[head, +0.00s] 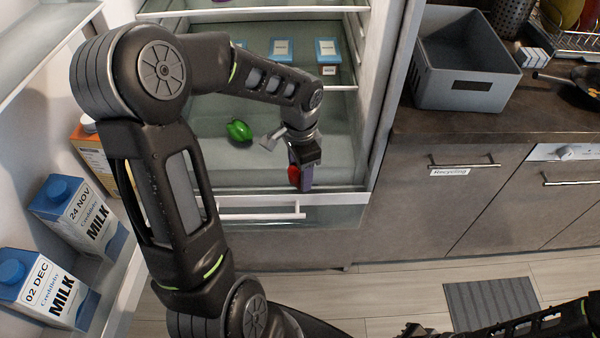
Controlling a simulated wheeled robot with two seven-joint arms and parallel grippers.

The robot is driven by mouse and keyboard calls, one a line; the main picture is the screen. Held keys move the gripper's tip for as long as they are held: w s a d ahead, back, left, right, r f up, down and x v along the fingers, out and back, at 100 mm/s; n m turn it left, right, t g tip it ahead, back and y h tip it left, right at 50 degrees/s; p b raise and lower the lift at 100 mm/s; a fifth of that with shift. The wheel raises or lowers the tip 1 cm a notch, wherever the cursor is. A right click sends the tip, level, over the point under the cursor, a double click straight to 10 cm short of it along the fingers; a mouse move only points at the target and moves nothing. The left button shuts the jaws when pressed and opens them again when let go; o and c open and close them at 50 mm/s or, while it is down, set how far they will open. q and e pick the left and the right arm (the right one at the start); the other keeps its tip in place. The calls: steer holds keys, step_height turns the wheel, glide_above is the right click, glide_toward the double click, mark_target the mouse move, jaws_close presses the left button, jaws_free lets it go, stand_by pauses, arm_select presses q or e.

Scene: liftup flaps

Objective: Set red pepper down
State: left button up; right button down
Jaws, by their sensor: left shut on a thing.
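The red pepper (294,177) shows as a small red patch at the fingers of my left gripper (301,178), low over the front of a fridge shelf (225,176). My left gripper is shut on it and hides most of it. I cannot tell whether the pepper touches the shelf. A green pepper (239,131) lies on the shelf, to the left of and behind the gripper. My right arm shows at the bottom right, but its fingertips cannot be made out.
Milk cartons (80,216) stand in the open fridge door at the left. A drawer with a white handle (260,214) is below the shelf. Blue-and-white packages (327,51) sit farther back. A grey bin (464,88) stands on the counter (430,122) at the right.

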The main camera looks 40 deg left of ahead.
arm_select(q)
steer(key=shift+f, duration=0.45)
steer(key=shift+f, duration=0.1)
steer(key=o, duration=1.5)
step_height(320, 180, up, 12)
steer(key=shift+r+p, duration=0.15)
steer(key=shift+p, duration=0.4)
